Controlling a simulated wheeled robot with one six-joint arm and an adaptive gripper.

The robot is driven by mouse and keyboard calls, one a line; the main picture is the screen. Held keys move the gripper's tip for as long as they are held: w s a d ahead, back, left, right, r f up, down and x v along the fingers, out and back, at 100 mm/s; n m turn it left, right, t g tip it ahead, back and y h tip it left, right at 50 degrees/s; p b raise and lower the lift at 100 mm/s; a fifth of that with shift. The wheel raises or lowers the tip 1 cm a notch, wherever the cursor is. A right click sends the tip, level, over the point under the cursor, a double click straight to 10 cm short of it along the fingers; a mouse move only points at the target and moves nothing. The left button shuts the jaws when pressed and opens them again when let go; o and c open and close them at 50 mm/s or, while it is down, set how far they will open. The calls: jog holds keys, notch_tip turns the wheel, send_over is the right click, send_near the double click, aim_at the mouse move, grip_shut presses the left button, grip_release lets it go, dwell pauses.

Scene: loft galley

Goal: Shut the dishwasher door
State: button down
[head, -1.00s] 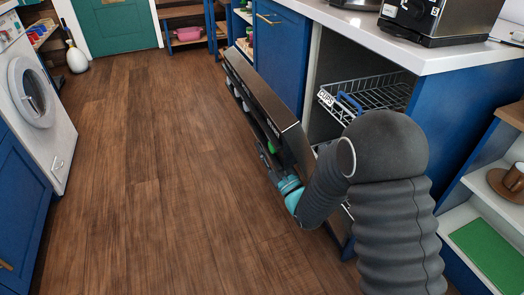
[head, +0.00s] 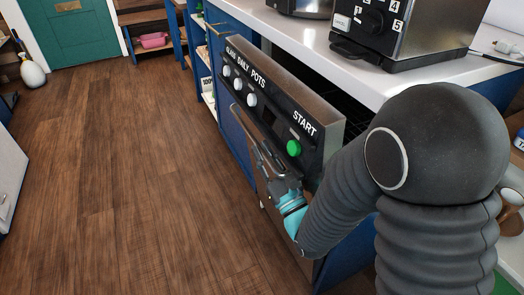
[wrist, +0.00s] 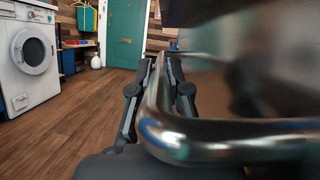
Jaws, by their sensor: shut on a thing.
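The dishwasher door (head: 325,108) stands nearly upright in the head view, tilted a little out from the cabinet. Its control panel shows white knobs and a green START button (head: 294,148). A dark gap with a bit of rack (head: 349,103) shows behind its top edge. My gripper (head: 266,160) is at the front of the door, shut on its metal handle (head: 246,122). In the wrist view the shiny handle (wrist: 205,138) runs between my fingers (wrist: 160,72). The lower door is partly hidden by my arm.
A white counter (head: 305,40) above the dishwasher holds a black and steel appliance (head: 405,32). Blue cabinets flank the opening. The wood floor (head: 130,170) to the left is clear. A washing machine (wrist: 30,52) and green door (wrist: 125,38) stand farther off.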

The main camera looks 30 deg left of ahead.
jog(key=shift+w+d+f, duration=0.1)
jog(key=shift+w+f, duration=0.05)
jog(key=shift+w, duration=0.05)
jog(key=c, duration=1.1)
grip_release()
jog(key=shift+w, duration=0.15)
jog(key=shift+c, duration=0.2)
jog(key=shift+s, duration=0.2)
